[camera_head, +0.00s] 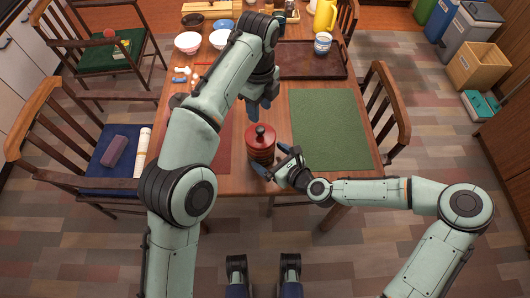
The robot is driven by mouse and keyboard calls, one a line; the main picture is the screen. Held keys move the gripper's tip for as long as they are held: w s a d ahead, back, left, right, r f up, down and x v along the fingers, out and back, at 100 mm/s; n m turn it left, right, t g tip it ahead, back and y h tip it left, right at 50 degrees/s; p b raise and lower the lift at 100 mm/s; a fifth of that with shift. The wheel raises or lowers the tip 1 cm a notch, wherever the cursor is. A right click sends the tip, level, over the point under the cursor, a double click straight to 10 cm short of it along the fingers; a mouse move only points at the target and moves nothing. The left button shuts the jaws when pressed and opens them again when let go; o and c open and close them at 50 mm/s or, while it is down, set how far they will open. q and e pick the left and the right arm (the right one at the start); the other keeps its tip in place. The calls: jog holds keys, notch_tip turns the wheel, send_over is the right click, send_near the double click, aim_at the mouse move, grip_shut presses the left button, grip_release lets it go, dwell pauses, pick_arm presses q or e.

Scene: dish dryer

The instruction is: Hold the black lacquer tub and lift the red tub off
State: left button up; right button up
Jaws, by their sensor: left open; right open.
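The red tub (260,147) stands upright near the table's front edge, with dark bands and a dark round knob (260,131) on top. I cannot make out a separate black lacquer tub; it may be hidden in or under the red one. My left gripper (259,109) is open and empty, above and just beyond the red tub in the picture. My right gripper (273,161) is open at the tub's lower right side, its fingers near the base; I cannot tell if they touch it.
A green mat (330,128) lies right of the tub on the table, and a dark tray (312,60) lies behind it. Bowls (187,42), a blue-white cup (322,43) and a yellow jug (325,16) stand farther back. Wooden chairs (385,110) flank the table.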

jog(key=shift+x, duration=1.65)
jog(key=c, duration=0.9)
